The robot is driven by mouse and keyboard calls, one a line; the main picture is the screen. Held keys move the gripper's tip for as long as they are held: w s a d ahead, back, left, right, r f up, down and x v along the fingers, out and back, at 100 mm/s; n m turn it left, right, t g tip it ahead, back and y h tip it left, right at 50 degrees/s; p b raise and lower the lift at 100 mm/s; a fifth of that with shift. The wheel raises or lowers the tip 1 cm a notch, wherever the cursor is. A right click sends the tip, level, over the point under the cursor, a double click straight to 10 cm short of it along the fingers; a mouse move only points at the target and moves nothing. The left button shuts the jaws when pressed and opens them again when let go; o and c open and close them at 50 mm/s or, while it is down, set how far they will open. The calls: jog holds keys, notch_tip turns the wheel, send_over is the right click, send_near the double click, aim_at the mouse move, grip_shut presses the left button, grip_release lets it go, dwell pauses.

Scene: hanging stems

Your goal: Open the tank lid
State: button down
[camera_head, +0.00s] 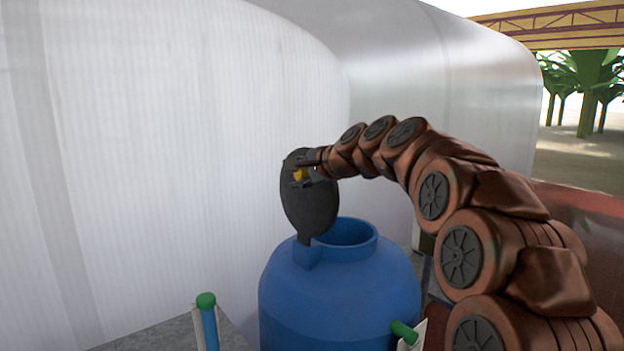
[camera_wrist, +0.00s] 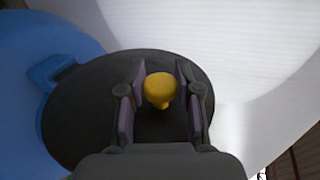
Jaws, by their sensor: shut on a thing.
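The blue tank (camera_head: 335,295) stands upright at the lower middle of the head view, and its round mouth shows open at the top. The black round lid (camera_head: 310,212) stands tilted up on its hinge at the left side of the mouth. My gripper (camera_head: 300,178) is at the upper part of the lid, shut on its yellow knob (camera_head: 299,174). In the wrist view the yellow knob (camera_wrist: 160,90) sits between my two fingers, with the dark lid (camera_wrist: 85,115) behind it and the blue tank (camera_wrist: 40,70) at the left.
A large pale curved wall (camera_head: 180,130) stands close behind and left of the tank. A green-capped blue post (camera_head: 207,310) is at the front left, and a green-capped piece (camera_head: 403,332) is at the tank's front right. Trees (camera_head: 590,85) show far right.

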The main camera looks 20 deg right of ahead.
jog(key=shift+s+a+f+n+t+h+b, duration=0.15)
jog(key=shift+s+a+f+n+h+b, duration=0.1)
jog(key=shift+a, duration=0.35)
jog(key=shift+s+a+f+n+t+h+b, duration=0.15)
jog(key=shift+s+a+n, duration=0.1)
jog(key=shift+a, duration=0.3)
jog(key=c, duration=0.8)
grip_release()
jog(key=shift+w, duration=0.1)
jog(key=shift+r, duration=0.1)
jog(key=v, duration=1.2)
